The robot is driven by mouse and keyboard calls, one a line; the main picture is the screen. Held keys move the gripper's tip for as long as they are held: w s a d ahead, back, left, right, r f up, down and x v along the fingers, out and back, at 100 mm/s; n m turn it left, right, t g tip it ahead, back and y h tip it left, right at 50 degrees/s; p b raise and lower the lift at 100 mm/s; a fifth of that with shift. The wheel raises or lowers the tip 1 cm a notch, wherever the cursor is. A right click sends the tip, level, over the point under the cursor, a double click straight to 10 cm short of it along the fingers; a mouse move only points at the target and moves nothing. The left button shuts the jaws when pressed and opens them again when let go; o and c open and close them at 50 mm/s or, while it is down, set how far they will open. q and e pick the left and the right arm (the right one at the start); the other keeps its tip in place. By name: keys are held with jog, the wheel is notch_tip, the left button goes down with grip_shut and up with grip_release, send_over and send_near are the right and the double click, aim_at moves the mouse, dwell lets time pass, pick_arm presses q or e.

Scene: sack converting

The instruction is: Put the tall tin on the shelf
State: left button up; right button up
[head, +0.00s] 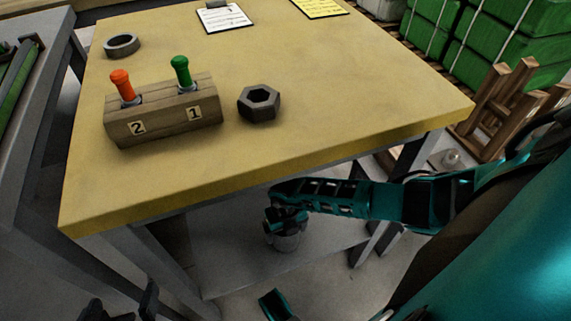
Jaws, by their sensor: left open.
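I cannot make out a tall tin for sure in the head view, and no shelf is plain to see. My left gripper (121,304) shows at the bottom left edge, low in front of the table. Its two dark fingers stand apart and no object shows between them. My teal right arm comes in from the right along the table's front side. A small grey round part shows below the arm's far end, and I cannot tell what it is. No right gripper jaws show.
The yellow-topped table (320,120) holds a wooden block (165,115) with orange and green levers, a hex nut (259,103), a ring (122,45), a clipboard (224,18) and a yellow sheet (319,8). Green bales (485,45) and wooden frames (505,100) stand right. The table's right half is bare.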

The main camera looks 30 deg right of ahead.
pick_arm(q)
jog(key=shift+w+d+r, duration=0.1)
jog(key=shift+w+r, duration=0.2)
jog(key=shift+r, duration=0.05)
pick_arm(e)
jog(key=shift+f, duration=0.3)
jog(key=o, duration=0.8)
jog(key=shift+f, duration=0.1)
pick_arm(q)
jog(key=shift+f, duration=0.1)
pick_arm(e)
jog(key=shift+r, duration=0.2)
pick_arm(q)
jog(key=p, duration=0.2)
jog(key=a+r+p, duration=0.1)
jog(key=p, duration=0.1)
jog(key=shift+s+a+r, duration=0.2)
jog(key=shift+s+r, duration=0.05)
jog(key=shift+s, duration=0.05)
pick_arm(e)
notch_tip(320, 180, up, 8)
jog(key=shift+f, duration=0.25)
pick_arm(q)
jog(key=shift+d, duration=0.1)
